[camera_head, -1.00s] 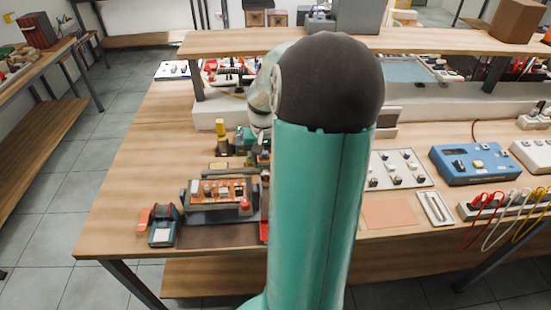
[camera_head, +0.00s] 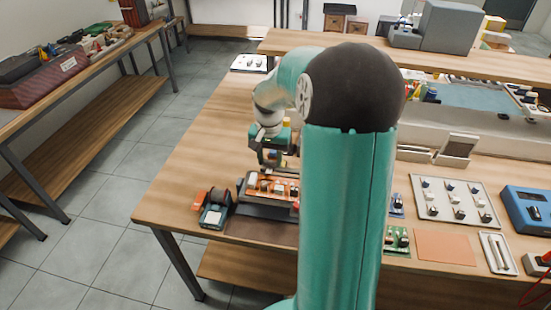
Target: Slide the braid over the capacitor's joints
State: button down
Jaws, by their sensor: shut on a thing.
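An orange-brown circuit board (camera_head: 283,197) sits in a dark holder on the wooden bench, left of my arm. It carries several small parts. The capacitor and its joints are too small to tell apart here. My gripper (camera_head: 271,160) is at the board's far edge, pointing down, with its fingers close over or just behind the board. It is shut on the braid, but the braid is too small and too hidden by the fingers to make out. I cannot tell whether it touches the board.
My arm hides the bench's middle. To the right are a white panel with knobs (camera_head: 452,204), an orange mat (camera_head: 443,248) and a blue box (camera_head: 530,207). A raised shelf (camera_head: 440,62) runs behind.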

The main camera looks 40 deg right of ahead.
aim_at(269, 162)
jog(key=shift+w+a, duration=0.15)
jog(key=shift+w, duration=0.05)
jog(key=c, duration=0.8)
grip_release()
jog(key=shift+w, duration=0.1)
jog(key=shift+c, duration=0.2)
jog(key=shift+r, duration=0.1)
jog(key=shift+r, duration=0.4)
notch_tip(269, 162, up, 13)
jog(key=shift+s, duration=0.2)
